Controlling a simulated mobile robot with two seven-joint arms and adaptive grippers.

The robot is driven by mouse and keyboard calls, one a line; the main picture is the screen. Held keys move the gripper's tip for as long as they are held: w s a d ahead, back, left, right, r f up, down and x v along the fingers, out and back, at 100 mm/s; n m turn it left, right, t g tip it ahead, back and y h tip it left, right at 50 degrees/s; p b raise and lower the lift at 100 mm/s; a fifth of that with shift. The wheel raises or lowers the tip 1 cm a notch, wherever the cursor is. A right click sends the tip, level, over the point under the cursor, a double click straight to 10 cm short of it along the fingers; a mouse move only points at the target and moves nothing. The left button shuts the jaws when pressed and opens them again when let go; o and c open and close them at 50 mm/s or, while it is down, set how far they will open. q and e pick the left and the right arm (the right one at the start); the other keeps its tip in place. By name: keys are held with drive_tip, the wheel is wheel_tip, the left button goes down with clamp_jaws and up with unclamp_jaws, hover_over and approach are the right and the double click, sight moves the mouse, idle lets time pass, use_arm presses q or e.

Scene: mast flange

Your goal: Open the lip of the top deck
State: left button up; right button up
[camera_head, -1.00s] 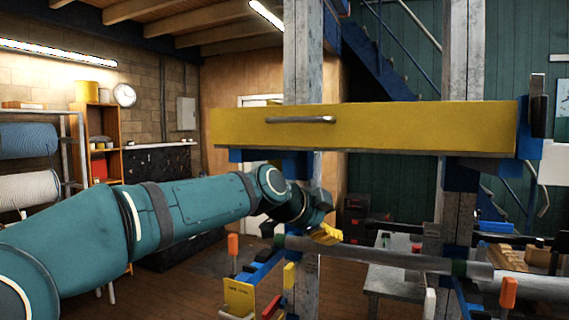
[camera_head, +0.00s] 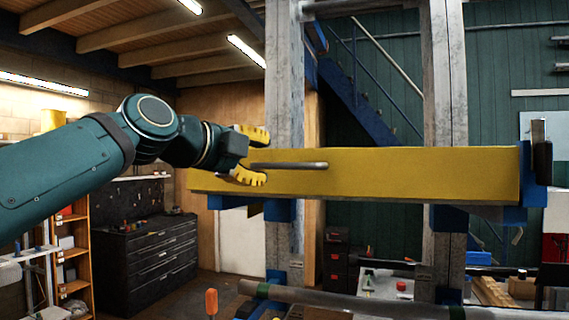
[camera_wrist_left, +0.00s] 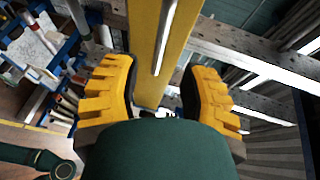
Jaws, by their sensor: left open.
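My left gripper (camera_head: 262,158) is at the left part of the lip, with one yellow finger above the handle's left end and one below. In the left wrist view the open fingers (camera_wrist_left: 160,92) are spread on either side of the yellow lip (camera_wrist_left: 178,50), and the handle (camera_wrist_left: 164,38) runs between them. I cannot tell whether they touch it. My right gripper is not in view.
Grey posts (camera_head: 444,80) rise behind the lip, with blue brackets (camera_head: 280,210) under it. A dark latch-like block (camera_head: 541,160) is at the lip's right end. A lower pipe (camera_head: 350,298) crosses below. A black drawer cabinet (camera_head: 150,255) stands at the back left.

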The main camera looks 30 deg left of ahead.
sight(282, 165)
use_arm(q)
drive_tip(key=p+x, duration=0.1)
drive_tip(key=x, duration=0.6)
drive_tip(key=shift+w, duration=0.25)
clamp_jaws()
